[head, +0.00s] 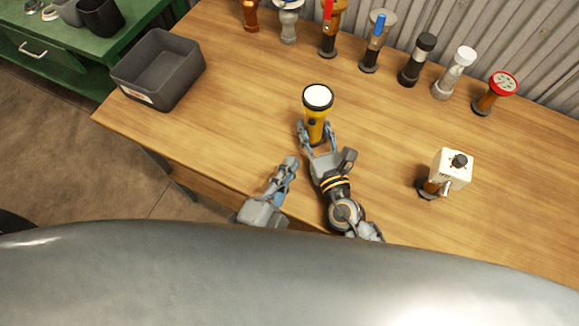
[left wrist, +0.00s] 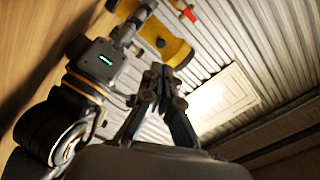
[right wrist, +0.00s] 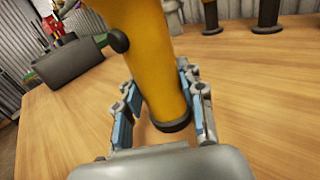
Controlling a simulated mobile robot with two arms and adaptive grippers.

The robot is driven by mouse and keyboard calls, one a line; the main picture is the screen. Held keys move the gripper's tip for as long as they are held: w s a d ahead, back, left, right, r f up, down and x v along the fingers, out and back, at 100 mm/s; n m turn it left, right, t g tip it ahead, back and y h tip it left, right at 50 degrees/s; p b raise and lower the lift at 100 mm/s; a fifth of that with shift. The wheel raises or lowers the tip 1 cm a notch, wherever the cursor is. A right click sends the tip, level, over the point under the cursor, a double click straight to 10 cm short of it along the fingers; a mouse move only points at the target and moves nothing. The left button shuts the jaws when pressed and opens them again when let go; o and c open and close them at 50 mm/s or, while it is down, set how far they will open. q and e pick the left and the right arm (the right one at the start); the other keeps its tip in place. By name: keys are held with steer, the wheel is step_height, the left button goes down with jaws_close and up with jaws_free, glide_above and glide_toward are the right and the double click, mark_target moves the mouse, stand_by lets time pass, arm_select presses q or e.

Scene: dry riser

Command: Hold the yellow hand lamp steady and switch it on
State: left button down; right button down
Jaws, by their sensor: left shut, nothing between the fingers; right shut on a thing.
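The yellow hand lamp (head: 315,126) stands upright on the wooden table in the head view, its white lens facing up and a dark switch on its side. My right gripper (head: 317,137) is shut around the lamp's yellow body. In the right wrist view the lamp (right wrist: 157,65) rises between the blue-padded fingers, with a black knob at its left side. My left gripper (head: 290,163) is shut and empty, left of and nearer than the lamp, apart from it. In the left wrist view its closed fingertips (left wrist: 158,72) point toward the lamp (left wrist: 162,38).
A dark grey bin (head: 158,72) stands at the table's left. Several valves and fittings line the back, including a blue-handled one (head: 375,40) and a red-topped one (head: 495,92). A white box with a black knob (head: 452,168) stands at right.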

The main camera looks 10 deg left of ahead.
mark_target(311, 122)
arm_select(q)
steer(key=w+d+m+y, duration=0.1)
steer(key=w+d+m, duration=0.1)
steer(key=w+m, duration=0.2)
steer(key=shift+w+m, duration=0.3)
steer(key=shift+w, duration=0.55)
steer(key=shift+w, duration=0.15)
stand_by(0.5)
steer(key=shift+x, duration=1.15)
steer(key=shift+w, duration=0.15)
steer(key=shift+w+d+r, duration=0.1)
steer(key=shift+w+d, duration=0.05)
steer(key=shift+w, duration=0.3)
steer(key=v, duration=0.6)
steer(key=shift+s, duration=0.15)
